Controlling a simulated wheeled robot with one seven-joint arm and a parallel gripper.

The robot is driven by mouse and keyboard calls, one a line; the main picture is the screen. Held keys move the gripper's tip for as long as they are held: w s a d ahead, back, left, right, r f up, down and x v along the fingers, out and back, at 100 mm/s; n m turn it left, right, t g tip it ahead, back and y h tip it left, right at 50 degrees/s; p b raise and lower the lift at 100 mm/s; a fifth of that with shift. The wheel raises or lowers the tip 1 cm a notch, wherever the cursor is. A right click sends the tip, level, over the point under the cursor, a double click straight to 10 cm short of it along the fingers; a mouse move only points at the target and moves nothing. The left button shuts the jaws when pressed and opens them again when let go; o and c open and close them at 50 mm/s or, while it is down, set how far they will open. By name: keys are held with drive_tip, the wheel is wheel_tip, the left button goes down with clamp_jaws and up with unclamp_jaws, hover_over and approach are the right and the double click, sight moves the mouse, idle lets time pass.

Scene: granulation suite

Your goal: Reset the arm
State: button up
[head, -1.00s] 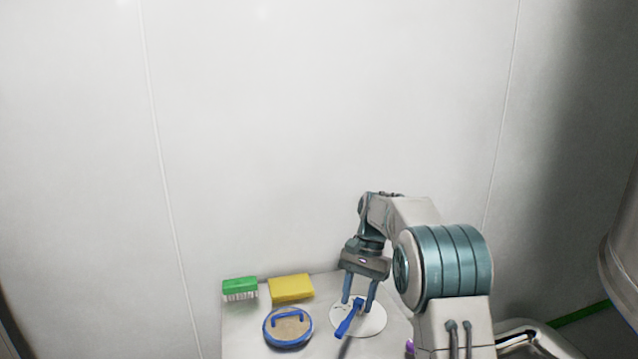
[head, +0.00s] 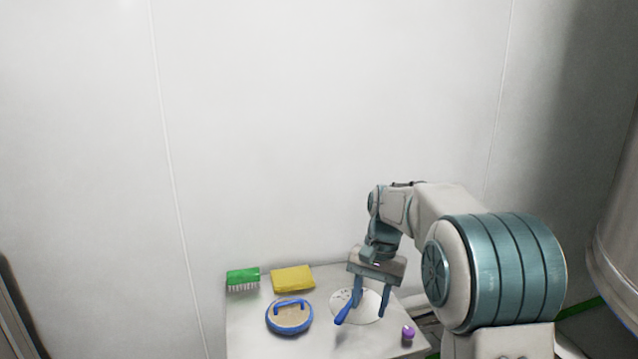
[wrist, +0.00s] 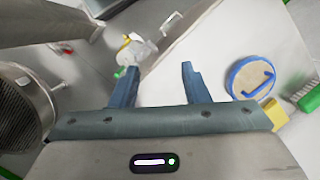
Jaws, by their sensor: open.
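My gripper (head: 371,306) is open, with its blue fingers apart, over the right part of the table. It also shows in the wrist view (wrist: 158,78), with nothing between the fingers.
The table (head: 250,335) also bears a green brush (head: 243,276), a yellow sponge (head: 292,279), a round blue-rimmed piece with a blue handle (head: 289,318) and a purple item (head: 408,332). A plain wall stands behind. A large metal vessel (head: 619,235) is at right.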

drive_tip(key=s+d+n+t, duration=0.2)
drive_tip(key=s, duration=1)
drive_tip(key=s+d+n+t+h, duration=0.1)
drive_tip(key=s+d+n+t, duration=0.1)
drive_tip(key=s, duration=1)
drive_tip(key=shift+d+f+n+t+h, duration=0.3)
drive_tip(key=shift+f+t, duration=0.1)
drive_tip(key=shift+t, duration=0.2)
